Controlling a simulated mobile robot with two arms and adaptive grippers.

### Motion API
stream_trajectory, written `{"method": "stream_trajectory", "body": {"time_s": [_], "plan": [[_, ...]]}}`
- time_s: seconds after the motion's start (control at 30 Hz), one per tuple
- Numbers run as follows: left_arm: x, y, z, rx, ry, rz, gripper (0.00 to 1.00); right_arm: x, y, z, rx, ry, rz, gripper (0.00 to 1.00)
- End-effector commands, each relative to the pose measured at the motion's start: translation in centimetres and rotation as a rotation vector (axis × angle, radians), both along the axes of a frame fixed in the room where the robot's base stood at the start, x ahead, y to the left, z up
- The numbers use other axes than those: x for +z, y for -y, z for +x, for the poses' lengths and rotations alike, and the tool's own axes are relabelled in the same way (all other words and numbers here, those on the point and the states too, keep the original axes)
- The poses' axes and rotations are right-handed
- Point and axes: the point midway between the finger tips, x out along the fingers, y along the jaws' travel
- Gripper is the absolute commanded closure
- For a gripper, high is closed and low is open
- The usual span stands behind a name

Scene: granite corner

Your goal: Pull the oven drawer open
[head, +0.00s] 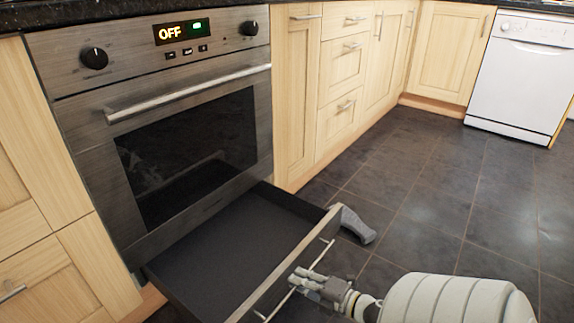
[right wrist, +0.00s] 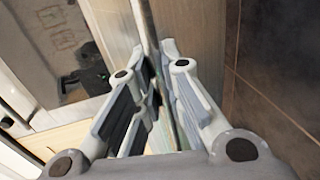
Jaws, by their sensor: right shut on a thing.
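The oven drawer (head: 228,240) stands well out from under the oven (head: 160,130) in the head view. Its dark inside looks empty. A thin metal bar handle (head: 321,256) runs along its front panel. My right gripper (head: 300,280) is shut on this handle, about mid-length, with its arm coming from the lower right. In the right wrist view its fingers (right wrist: 163,68) close around the bar, and the panel rises beside them. The gripped part of the handle is mostly hidden.
A grey curved object (head: 355,223) lies by the drawer's right front corner; I cannot tell what it is. Wooden cabinets (head: 295,95) flank the oven. A white dishwasher (head: 520,80) stands at the back right. The dark tiled floor (head: 430,190) is clear to the right.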

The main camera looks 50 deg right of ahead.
Motion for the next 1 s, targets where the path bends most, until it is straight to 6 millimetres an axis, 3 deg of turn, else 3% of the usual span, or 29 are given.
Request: {"method": "stream_trajectory", "body": {"time_s": [0.5,0.53,0.67,1.0], "plan": [[-0.28,-0.01,0.42,-0.002,-0.018,-0.002,0.60,-0.02,0.03,-0.87,0.002,0.000,-0.001,1.00],[-0.28,-0.02,0.43,-0.002,-0.018,-0.003,0.60,-0.02,0.03,-0.87,0.002,0.000,-0.001,0.87],[-0.22,-0.05,0.41,-0.003,-0.018,-0.006,0.60,-0.02,0.04,-0.86,0.001,0.000,0.000,0.70],[0.07,-0.14,0.25,-0.001,-0.008,-0.009,0.60,-0.01,0.07,-0.98,0.000,0.000,0.000,0.69]]}}
